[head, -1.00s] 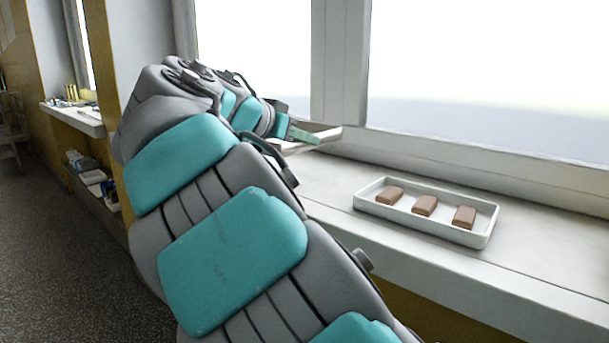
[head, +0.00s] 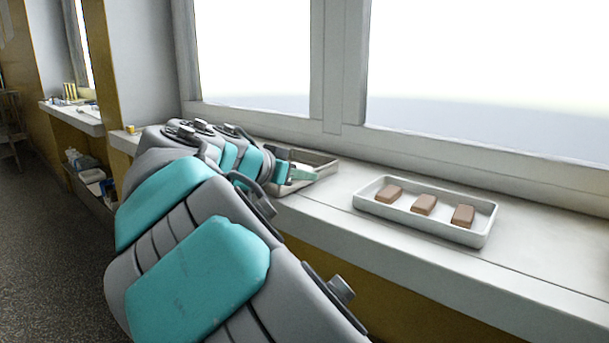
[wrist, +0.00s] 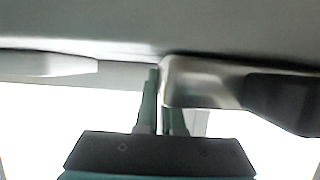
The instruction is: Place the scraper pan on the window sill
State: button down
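The scraper pan (head: 325,158) is a shallow grey metal pan, low over or on the window sill (head: 350,240), left of the white tray. I cannot tell whether its underside touches the sill. My gripper (head: 312,174) is at the pan's near right side, its fingers shut on the wall. My arm hides the pan's left part. In the wrist view the pan (wrist: 195,85) shows blurred at the right, with its wall between my green fingers (wrist: 158,100). The pan looks roughly level.
A white tray (head: 470,237) with three brown bars stands on the sill to the right of the pan, with a small bare gap between. The window frame (head: 345,75) rises behind. A small yellow item (head: 131,130) sits at the sill's left end.

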jog(key=c, duration=1)
grip_release()
jog(key=shift+c, duration=0.2)
jog(key=b+v, duration=0.1)
jog(key=v, duration=1.1)
